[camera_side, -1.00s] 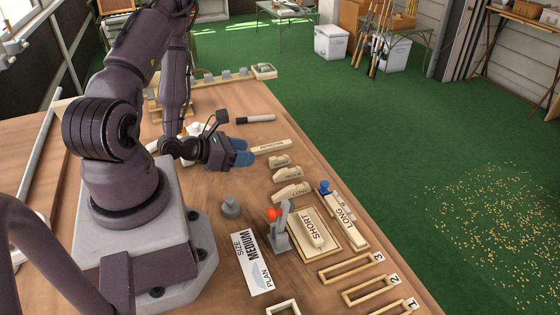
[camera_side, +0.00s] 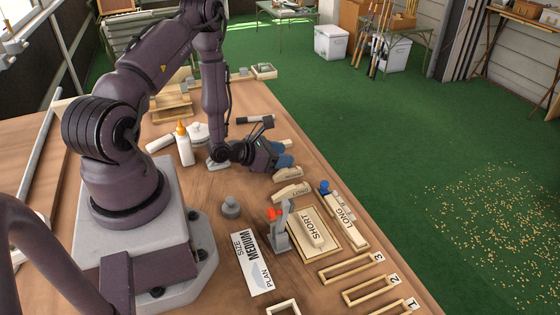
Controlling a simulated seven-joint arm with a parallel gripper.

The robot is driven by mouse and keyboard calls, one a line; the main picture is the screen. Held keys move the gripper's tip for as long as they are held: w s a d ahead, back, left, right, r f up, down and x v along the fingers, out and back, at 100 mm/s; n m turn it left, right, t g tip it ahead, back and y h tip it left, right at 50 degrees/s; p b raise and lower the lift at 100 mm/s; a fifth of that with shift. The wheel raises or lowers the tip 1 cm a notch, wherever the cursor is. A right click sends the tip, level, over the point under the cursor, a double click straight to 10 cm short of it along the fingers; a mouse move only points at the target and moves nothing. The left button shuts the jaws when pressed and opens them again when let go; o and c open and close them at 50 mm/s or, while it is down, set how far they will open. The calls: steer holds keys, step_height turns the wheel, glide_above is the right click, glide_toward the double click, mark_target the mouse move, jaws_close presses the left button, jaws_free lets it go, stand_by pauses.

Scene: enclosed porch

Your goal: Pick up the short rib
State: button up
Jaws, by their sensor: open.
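A pale wooden piece lettered SHORT (camera_side: 316,229) lies in a shallow wooden tray (camera_side: 333,248) near the table's right edge. Several small curved pale wooden pieces lie in a row farther back, including one lettered piece (camera_side: 291,191) and another just behind it (camera_side: 290,174). Which piece is the short rib I cannot tell for certain. My gripper (camera_side: 285,161), with blue fingertips, is open and low over the back end of this row. It hides the rearmost small piece and most of the strip lettered MEDIUM (camera_side: 286,143).
A piece lettered LONG (camera_side: 346,216) lies beside the SHORT tray. A lever clamp with a red knob (camera_side: 274,213) stands left of it. A plan card reading MEDIUM (camera_side: 252,262) and numbered frames (camera_side: 370,289) lie nearer.

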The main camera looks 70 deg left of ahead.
steer(key=c, duration=0.8)
steer(key=shift+r, duration=0.1)
